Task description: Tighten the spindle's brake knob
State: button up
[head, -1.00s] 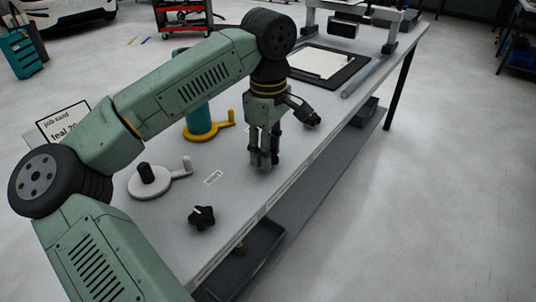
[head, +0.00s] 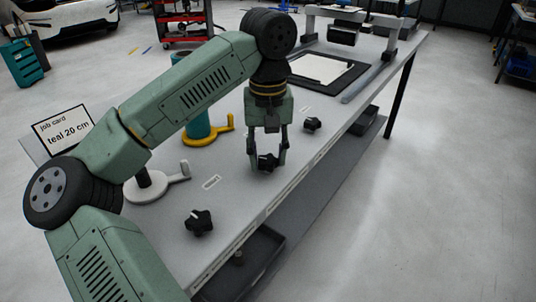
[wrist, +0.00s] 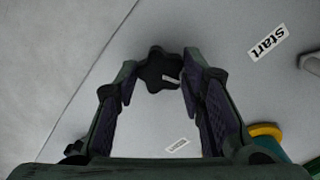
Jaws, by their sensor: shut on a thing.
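Three black star-shaped knobs stand along the front side of the bench. My gripper (head: 267,157) points down and is shut on the middle knob (head: 267,163). In the wrist view this knob (wrist: 160,70), with a white mark on it, sits between the fingertips (wrist: 158,84). The near knob (head: 199,223) and the far knob (head: 312,124) stand free. A teal roll (head: 197,124) stands on a yellow spindle base (head: 208,140) with a side arm. A whitish spindle base (head: 160,187) with a black post is empty and partly hidden by my arm.
A job card (head: 67,132) reads "teal 20 cm". A "Start" label (wrist: 266,42) lies on the bench in the wrist view. A black-framed mat with a white sheet (head: 322,68) and a gantry (head: 345,32) are at the far end. Trays hang below the front edge.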

aim_at(268, 159)
jog(key=m, duration=0.3)
jog(key=shift+m, duration=0.4)
dwell(0.4)
jog(key=o, duration=1.2)
jog(key=shift+c, duration=0.2)
jog(key=shift+r, duration=0.1)
notch_tip(268, 159, up, 12)
